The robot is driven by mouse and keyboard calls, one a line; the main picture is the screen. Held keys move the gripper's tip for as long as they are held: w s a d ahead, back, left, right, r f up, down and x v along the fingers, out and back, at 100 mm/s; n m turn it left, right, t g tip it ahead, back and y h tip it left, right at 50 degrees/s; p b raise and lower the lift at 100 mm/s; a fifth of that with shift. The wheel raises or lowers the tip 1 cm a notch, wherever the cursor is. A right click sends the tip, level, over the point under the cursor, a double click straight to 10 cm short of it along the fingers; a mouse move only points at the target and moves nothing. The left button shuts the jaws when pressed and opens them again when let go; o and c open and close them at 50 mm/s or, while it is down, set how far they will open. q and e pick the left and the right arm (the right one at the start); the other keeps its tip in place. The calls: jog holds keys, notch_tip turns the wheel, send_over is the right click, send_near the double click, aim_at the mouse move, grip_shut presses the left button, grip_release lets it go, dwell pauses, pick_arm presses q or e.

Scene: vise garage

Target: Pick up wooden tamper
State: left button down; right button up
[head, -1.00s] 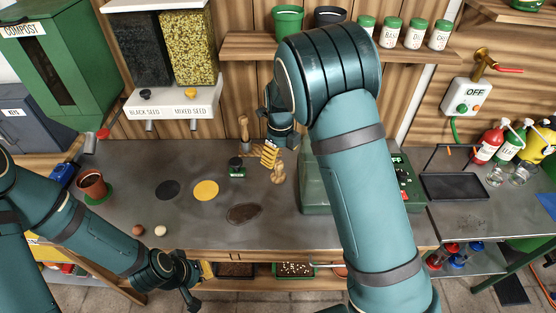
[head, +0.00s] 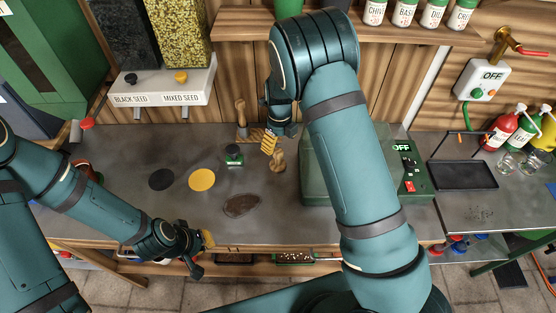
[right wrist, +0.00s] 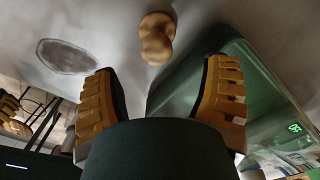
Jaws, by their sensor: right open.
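A small turned wooden piece with a rounded top, which looks like the wooden tamper (head: 278,160), stands on the grey bench. It also shows at the top of the right wrist view (right wrist: 156,40). My right gripper (head: 269,143) is just left of and behind it in the head view. In the right wrist view its yellow fingers (right wrist: 162,100) are spread apart with nothing between them, and the tamper lies beyond the tips, apart from them. My left gripper (head: 208,240) is at the bench's front edge, away from the tamper; its jaw opening is unclear.
A green machine (head: 418,170) stands right of the tamper. A small green-and-black item (head: 234,154) and a wooden-handled tool (head: 240,112) are to its left. A dark brown patch (head: 241,206) and a yellow disc (head: 202,180) lie nearby. The bench front is mostly clear.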

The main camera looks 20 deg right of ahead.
aim_at(278, 151)
jog(key=shift+w+a+f, duration=0.1)
jog(key=shift+a+f, duration=0.05)
jog(key=shift+f, duration=1.25)
jog(key=shift+a+f, duration=0.1)
jog(key=shift+f, duration=1.25)
grip_shut()
